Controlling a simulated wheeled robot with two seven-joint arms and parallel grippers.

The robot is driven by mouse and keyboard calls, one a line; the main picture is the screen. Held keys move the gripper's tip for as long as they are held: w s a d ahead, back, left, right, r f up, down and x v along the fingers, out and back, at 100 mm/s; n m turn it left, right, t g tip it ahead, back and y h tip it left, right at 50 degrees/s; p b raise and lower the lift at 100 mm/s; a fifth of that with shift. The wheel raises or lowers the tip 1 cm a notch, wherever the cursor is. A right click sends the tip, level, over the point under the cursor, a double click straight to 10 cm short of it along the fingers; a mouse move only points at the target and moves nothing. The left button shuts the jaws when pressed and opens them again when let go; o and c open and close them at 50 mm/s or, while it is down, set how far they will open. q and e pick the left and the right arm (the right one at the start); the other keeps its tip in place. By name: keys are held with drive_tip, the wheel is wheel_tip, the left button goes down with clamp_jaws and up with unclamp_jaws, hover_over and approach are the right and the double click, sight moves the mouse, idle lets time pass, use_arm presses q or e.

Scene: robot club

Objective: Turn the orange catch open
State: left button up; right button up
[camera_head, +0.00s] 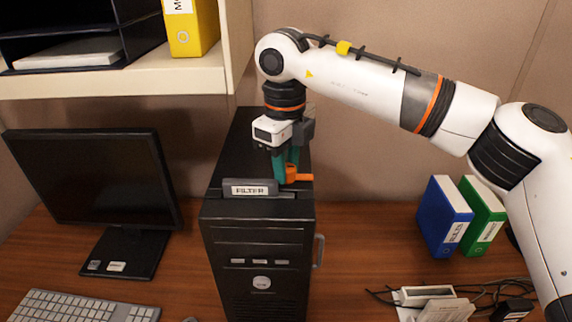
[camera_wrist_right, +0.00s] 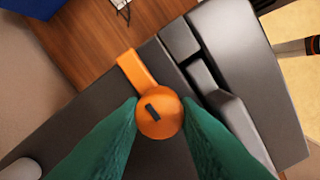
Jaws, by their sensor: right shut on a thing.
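The orange catch (camera_head: 299,178) sits on top of the black computer tower (camera_head: 262,228), beside the grey part with the FILTER label (camera_head: 249,189). In the right wrist view the catch (camera_wrist_right: 136,71) has a round knob with a dark slot and an arm reaching to the upper left. The arm's tip lies at the tower's edge. My right gripper (camera_head: 286,177) points down over the catch. Its green fingers are shut on both sides of the round knob, as the right wrist view (camera_wrist_right: 160,117) shows. My left gripper is not in view.
A monitor (camera_head: 95,190) and keyboard (camera_head: 80,307) stand left of the tower. A blue binder (camera_head: 441,215) and a green binder (camera_head: 484,215) stand to the right, with cables and a white box in front. A shelf (camera_head: 140,76) overhangs the upper left.

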drive_tip(key=shift+r, duration=0.1)
idle(0.5)
drive_tip(key=o, duration=1)
drive_tip(key=shift+d, duration=0.1)
drive_tip(key=shift+c, duration=0.2)
